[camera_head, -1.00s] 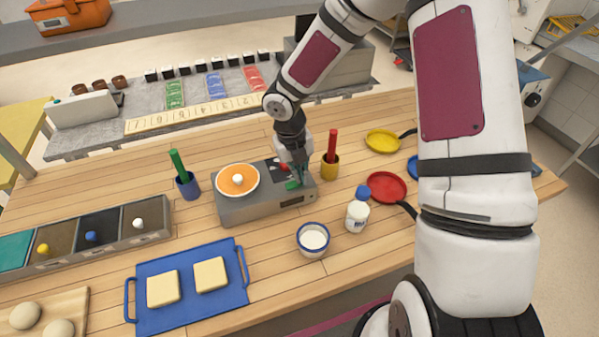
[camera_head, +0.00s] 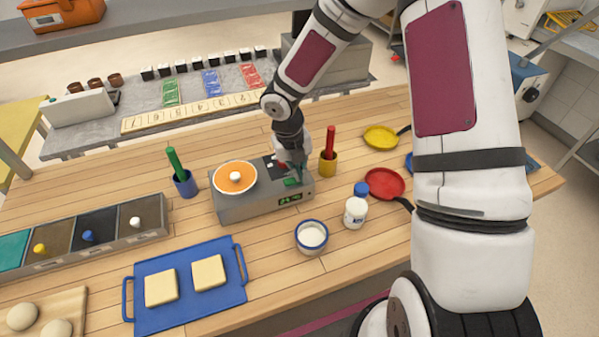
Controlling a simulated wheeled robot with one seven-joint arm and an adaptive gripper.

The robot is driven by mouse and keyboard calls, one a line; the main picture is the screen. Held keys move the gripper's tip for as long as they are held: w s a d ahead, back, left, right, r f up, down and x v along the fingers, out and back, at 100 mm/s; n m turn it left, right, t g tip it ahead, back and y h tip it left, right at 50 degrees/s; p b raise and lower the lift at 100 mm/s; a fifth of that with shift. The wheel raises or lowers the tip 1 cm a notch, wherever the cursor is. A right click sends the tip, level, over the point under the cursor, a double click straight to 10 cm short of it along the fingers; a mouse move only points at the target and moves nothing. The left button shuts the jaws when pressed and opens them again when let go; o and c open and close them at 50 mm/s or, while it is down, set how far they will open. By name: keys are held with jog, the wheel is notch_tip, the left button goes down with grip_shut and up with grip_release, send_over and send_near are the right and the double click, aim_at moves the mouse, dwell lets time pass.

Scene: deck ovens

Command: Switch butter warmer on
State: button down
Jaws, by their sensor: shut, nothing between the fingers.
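The butter warmer (camera_head: 245,207) is a grey box on the wooden table. A round orange lid with a white knob (camera_head: 235,178) covers the left part of its top. My gripper (camera_head: 290,176) is shut and empty, pointing down over the right part of the warmer top. I cannot tell whether its fingertips touch the green part.
A yellow cup with a red tool (camera_head: 328,162) stands close to the gripper's right. A blue cup with a green tool (camera_head: 186,184) stands left of the warmer. A white bowl (camera_head: 311,237) and a bottle (camera_head: 355,212) stand in front. A blue tray (camera_head: 190,310) lies front left.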

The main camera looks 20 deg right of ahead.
aim_at(292, 180)
jog(key=shift+a, duration=0.35)
jog(key=s+d+r+m+t+h, duration=0.1)
jog(key=s+r+m, duration=0.3)
jog(key=r, duration=0.6)
jog(key=s+r+m, duration=0.1)
jog(key=r+m, duration=0.5)
jog(key=r, duration=0.4)
jog(key=s+r+m+t+y, duration=0.1)
jog(key=s+r+m, duration=0.4)
jog(key=m, duration=0.8)
jog(key=s+r+m+t+y, duration=0.1)
jog(key=s+r+m+t, duration=0.2)
jog(key=s+r+m, duration=0.3)
jog(key=s+m+b, duration=0.1)
jog(key=s+m, duration=0.4)
jog(key=m, duration=0.2)
jog(key=shift+s+a+r+t+y, duration=0.15)
jog(key=shift+s+a+t+y, duration=0.15)
jog(key=shift+s+a+y, duration=0.1)
